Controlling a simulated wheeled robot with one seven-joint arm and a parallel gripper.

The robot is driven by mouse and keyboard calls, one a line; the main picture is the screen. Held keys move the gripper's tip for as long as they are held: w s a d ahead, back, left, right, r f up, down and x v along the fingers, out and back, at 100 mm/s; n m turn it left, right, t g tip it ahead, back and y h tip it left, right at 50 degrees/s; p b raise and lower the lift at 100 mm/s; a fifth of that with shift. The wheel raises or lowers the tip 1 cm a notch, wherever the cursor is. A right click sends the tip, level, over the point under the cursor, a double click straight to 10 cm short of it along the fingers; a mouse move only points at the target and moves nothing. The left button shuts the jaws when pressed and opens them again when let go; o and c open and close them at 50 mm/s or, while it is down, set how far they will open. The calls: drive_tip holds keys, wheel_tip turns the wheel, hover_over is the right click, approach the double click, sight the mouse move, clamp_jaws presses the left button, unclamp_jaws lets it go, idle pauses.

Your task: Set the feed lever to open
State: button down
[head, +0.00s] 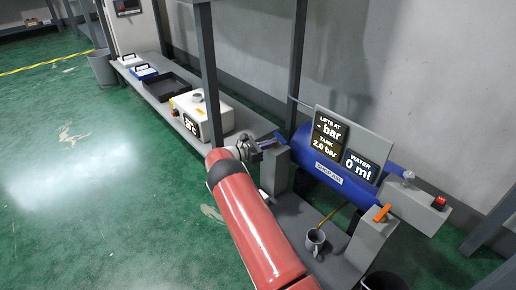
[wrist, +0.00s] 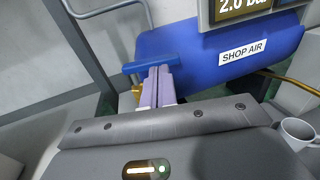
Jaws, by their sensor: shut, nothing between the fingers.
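A blue lever (head: 280,137) sits at the left end of the blue air tank, and it also shows in the wrist view (wrist: 136,67) above a brass fitting (wrist: 136,92). I see no label marking it as the feed lever. My gripper (head: 270,143) is shut and empty, with its fingertips (wrist: 158,70) right at the blue lever; I cannot tell whether they touch it. The lever lies roughly crosswise to the fingers in the wrist view. The fingers hide part of the fitting. An orange lever (head: 381,213) sits at the tank's right end.
The blue tank (head: 335,180) carries a panel reading "LIFTS AT - bar", "TANK 2.0 bar" and "WATER 0 ml". A mug (head: 315,242) stands below it. A red button (head: 439,202) is at right. A cream machine (head: 207,118) and trays (head: 165,87) line the left bench; green floor is open.

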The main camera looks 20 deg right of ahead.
drive_tip(key=shift+w+d, duration=0.1)
drive_tip(key=shift+d, duration=0.7)
